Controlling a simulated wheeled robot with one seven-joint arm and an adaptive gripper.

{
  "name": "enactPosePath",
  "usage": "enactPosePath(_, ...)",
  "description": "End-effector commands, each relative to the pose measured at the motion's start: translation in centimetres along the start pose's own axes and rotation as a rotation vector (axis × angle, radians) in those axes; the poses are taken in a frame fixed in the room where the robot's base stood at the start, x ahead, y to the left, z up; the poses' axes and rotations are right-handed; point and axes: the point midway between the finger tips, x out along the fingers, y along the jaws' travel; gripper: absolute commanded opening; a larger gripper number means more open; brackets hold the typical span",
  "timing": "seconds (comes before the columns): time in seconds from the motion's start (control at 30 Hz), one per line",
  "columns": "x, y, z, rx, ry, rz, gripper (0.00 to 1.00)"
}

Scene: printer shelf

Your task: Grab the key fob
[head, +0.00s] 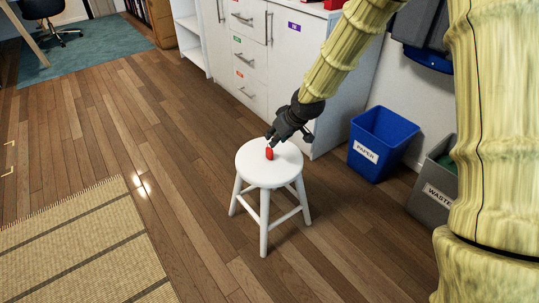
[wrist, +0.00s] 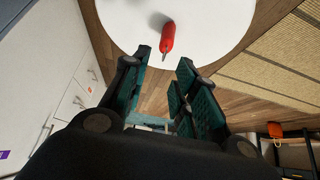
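A small red key fob (head: 269,154) lies on the seat of a round white stool (head: 254,173). In the wrist view the fob (wrist: 168,38) is on the white seat (wrist: 225,25), ahead of the fingertips and roughly in line with the gap between them. A small metal-looking tip shows at its near end. My gripper (wrist: 161,62) is open with nothing between its teal-padded fingers. In the head view my gripper (head: 271,139) is just above and behind the fob, close to the seat. I cannot tell whether it touches the fob there.
White cabinets (head: 285,60) stand behind the stool. A blue paper bin (head: 380,142) and a grey waste bin (head: 432,190) are to its right. A striped rug (head: 85,245) lies at the front left. The wooden floor around the stool is clear.

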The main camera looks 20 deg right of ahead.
Motion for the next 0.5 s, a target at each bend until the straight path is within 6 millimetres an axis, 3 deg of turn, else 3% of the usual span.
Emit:
enactPosePath(0.33, 4.1, -0.5, 0.5, -0.001, -0.001, -0.001, 0.29)
enactPosePath(0.5, 4.9, -0.5, 0.3, 0.000, -0.001, -0.001, 0.29)
